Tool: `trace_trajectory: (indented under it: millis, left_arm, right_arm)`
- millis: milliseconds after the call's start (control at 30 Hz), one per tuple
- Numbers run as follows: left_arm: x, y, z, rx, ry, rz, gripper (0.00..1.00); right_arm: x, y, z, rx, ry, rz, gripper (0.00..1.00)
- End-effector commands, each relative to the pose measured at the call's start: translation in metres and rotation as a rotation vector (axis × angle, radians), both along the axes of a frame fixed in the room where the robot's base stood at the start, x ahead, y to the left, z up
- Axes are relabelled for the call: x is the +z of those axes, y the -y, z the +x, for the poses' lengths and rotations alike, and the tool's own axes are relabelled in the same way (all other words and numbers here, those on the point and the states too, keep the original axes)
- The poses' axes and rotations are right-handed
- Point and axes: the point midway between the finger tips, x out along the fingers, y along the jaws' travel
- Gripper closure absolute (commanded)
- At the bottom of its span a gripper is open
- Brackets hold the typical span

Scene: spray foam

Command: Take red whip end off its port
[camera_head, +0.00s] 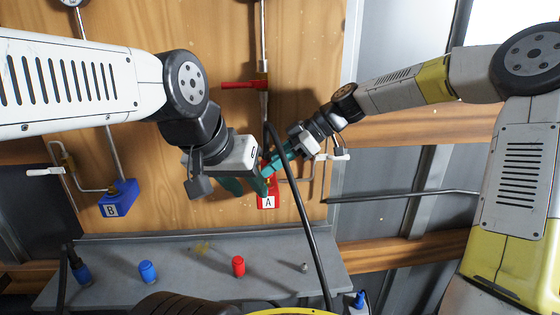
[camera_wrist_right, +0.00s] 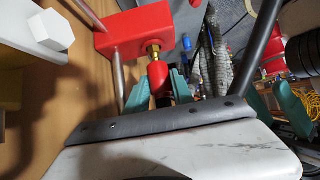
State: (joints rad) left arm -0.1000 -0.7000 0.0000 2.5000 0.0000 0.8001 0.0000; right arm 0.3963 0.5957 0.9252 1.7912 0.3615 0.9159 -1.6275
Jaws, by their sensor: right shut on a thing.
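The red block marked A (camera_head: 268,201) is on the wooden wall in the head view. In the right wrist view the red block (camera_wrist_right: 145,28) has a brass port (camera_wrist_right: 153,50), with the red whip end (camera_wrist_right: 158,76) at it; I see no clear gap between them. My right gripper (camera_wrist_right: 159,88) is shut on the red whip end, a teal finger on each side. In the head view my right gripper (camera_head: 270,170) is just above the red block. My left gripper (camera_head: 246,186) is open and empty, just left of the block, its teal fingers apart.
A black hose (camera_head: 298,195) runs down past the red block. A blue block marked B (camera_head: 118,198) is at left. The grey shelf (camera_head: 190,280) below holds a blue cap (camera_head: 147,271) and a red cap (camera_head: 238,266). A red handle (camera_head: 243,85) sticks out above.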

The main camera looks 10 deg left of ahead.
Motion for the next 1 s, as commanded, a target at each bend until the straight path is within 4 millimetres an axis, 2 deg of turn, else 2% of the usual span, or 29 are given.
trace_trajectory:
  millis: [867, 900, 1000]
  left_arm:
    - [0.0, 0.0, 0.0, 0.0, 0.0, 0.0, 0.64]
    - [0.0, 0.0, 0.0, 0.0, 0.0, 0.0, 0.64]
    - [0.0, 0.0, 0.0, 0.0, 0.0, 0.0, 0.64]
  right_arm:
    - [-0.017, 0.0, 0.0, 0.001, 0.001, -0.001, 1.0]
    - [-0.017, 0.0, 0.0, 0.001, 0.001, -0.001, 0.7]
    - [-0.017, 0.0, 0.0, 0.001, 0.001, -0.001, 0.5]
